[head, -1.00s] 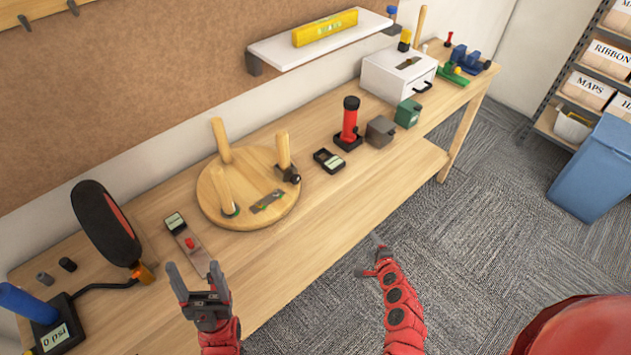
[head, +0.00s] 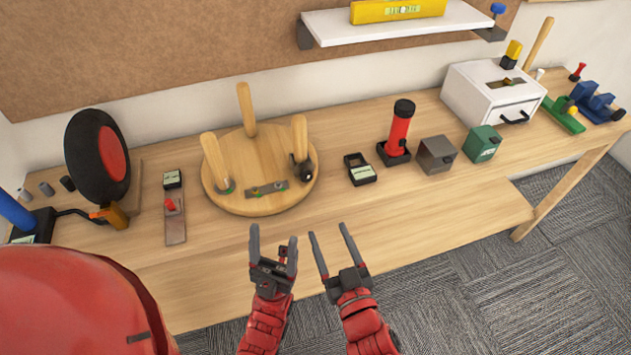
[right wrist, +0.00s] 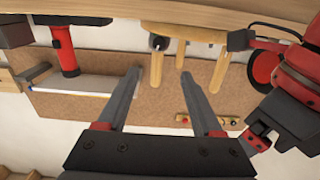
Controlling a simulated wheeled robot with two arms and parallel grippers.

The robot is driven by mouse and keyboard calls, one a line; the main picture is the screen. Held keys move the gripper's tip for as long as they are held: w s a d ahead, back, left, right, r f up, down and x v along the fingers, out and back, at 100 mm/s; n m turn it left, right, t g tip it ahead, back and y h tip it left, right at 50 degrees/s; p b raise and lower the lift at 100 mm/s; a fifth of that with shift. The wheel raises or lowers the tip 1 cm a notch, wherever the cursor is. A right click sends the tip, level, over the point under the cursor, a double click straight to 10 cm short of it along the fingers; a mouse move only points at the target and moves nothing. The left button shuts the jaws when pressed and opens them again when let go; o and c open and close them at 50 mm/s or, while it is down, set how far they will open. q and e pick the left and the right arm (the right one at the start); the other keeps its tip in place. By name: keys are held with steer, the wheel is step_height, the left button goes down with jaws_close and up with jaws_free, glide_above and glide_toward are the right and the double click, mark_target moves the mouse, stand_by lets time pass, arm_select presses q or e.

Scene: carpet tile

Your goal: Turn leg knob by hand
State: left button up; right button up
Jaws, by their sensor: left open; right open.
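A round wooden stool top (head: 240,205) lies on the bench with several legs sticking up. A black knob (head: 302,171) is on the lower part of its right leg (head: 299,137). The knob also shows beyond my right fingers in the right wrist view (right wrist: 159,43). My left gripper (head: 273,232) is open and empty in front of the stool top, near the bench's front edge. My right gripper (head: 327,231) is open and empty just right of it, fingers pointing toward the bench. Both are apart from the knob. The knob's far side is hidden.
Left of the stool are a device with a red switch (head: 174,205) and a black wheel with a red hub (head: 97,157). Right of it are a small black meter (head: 360,170), a red-and-black cylinder (head: 398,130) and a grey box (head: 436,154). The bench front (head: 400,215) is clear.

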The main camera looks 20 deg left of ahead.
mark_target(307, 178)
steer(key=b+x, duration=0.1)
steer(key=x, duration=1.4)
steer(key=shift+b, duration=0.3)
steer(key=shift+w+a+f, duration=0.1)
steer(key=shift+w+a, duration=0.2)
steer(key=shift+w, duration=0.25)
steer(key=shift+c, duration=0.3)
jaws_close()
